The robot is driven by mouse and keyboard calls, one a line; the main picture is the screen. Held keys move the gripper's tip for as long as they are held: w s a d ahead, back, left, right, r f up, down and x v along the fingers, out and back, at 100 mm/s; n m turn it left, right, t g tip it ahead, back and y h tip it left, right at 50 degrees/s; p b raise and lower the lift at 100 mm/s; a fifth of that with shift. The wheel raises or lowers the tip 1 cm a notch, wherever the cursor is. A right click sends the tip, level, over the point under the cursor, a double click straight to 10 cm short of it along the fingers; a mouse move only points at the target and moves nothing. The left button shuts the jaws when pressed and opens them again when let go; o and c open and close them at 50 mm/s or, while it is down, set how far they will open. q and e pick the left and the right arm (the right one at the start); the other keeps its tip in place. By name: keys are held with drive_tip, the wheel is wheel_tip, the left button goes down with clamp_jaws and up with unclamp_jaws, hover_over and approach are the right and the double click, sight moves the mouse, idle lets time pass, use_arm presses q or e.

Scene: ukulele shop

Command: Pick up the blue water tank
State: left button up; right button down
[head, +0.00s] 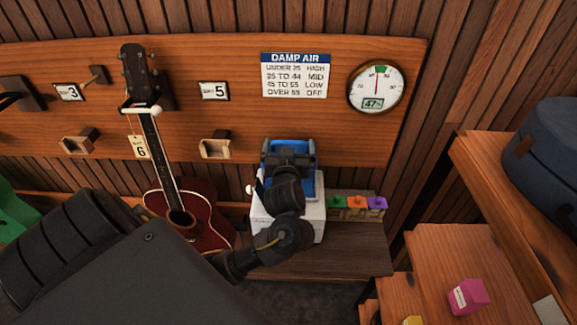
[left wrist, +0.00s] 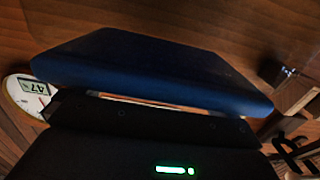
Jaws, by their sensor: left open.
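The blue water tank (head: 308,184) sits on top of a white box-shaped unit (head: 312,222) on a low wooden shelf below the wall board. My left gripper (head: 287,152) is over the tank and hides much of it. In the left wrist view the tank (left wrist: 150,70) fills the middle, very close to the dark gripper body. My left gripper is open. Its fingertips are hard to make out, so I cannot tell whether they touch the tank. My right gripper is not in view.
A red ukulele (head: 190,215) hangs just left of the white unit. Green, orange and purple blocks (head: 357,202) stand to its right. A round gauge (head: 376,88) and damp air sign (head: 296,75) are on the wall. Wooden steps (head: 450,255) with a pink box (head: 468,296) stand at right.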

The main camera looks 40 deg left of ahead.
use_arm(q)
drive_tip(key=shift+s+d, duration=0.1)
drive_tip(key=shift+d, duration=0.1)
drive_tip(key=c, duration=1.2)
drive_tip(key=shift+o, duration=0.2)
drive_tip(key=shift+r, duration=0.1)
